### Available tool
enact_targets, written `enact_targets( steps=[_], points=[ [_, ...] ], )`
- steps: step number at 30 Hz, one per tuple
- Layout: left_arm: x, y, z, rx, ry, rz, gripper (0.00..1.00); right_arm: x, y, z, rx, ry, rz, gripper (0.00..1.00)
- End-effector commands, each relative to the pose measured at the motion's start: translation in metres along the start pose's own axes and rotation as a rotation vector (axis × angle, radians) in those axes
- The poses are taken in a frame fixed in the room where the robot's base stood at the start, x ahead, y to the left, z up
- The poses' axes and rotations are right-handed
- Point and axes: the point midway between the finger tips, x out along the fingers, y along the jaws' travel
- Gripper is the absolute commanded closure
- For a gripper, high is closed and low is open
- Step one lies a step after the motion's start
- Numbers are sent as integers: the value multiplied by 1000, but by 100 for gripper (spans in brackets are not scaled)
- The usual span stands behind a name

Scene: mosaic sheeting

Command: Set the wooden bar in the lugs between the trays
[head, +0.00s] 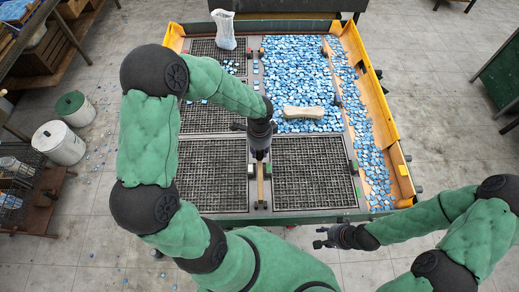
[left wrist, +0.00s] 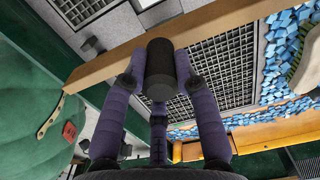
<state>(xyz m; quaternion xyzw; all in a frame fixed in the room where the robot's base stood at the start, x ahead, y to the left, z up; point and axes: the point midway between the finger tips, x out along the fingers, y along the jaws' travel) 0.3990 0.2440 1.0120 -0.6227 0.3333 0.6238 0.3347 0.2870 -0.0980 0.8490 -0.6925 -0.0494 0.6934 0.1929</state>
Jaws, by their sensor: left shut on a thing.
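My left gripper (head: 259,152) points down over the strip between the two front mesh trays. It is shut on the wooden bar (head: 260,188), which runs front to back along that strip in the head view. In the left wrist view the bar (left wrist: 105,69) crosses diagonally behind the fingers (left wrist: 157,80), with a dark cylinder between them. The front left tray (head: 212,140) and front right tray (head: 312,139) are empty grids. Whether the bar touches any lugs is hidden by the gripper. My right gripper (head: 322,238) appears open and empty in front of the table.
Blue tiles fill the back right tray (head: 268,62) and the sloping yellow-edged side chute (head: 372,90). A pale object (head: 303,112) lies on the tiles. A white bag (head: 224,30) stands at the back left. Bins (head: 59,143) and shelving stand left on the floor.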

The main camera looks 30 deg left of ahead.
Motion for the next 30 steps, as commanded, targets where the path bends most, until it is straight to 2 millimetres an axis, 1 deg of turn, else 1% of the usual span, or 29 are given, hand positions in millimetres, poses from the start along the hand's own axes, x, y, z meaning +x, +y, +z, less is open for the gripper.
enact_targets(
  steps=[5, 30],
  points=[
    [1, 0, 0, 0, 0, -1, 100, 1, 0, 0, 0, 0, 0, 60],
    [22, 0, 0, 0, 0, 0, 100, 18, 6, -1, 0, 0, 0, 60]
  ],
)
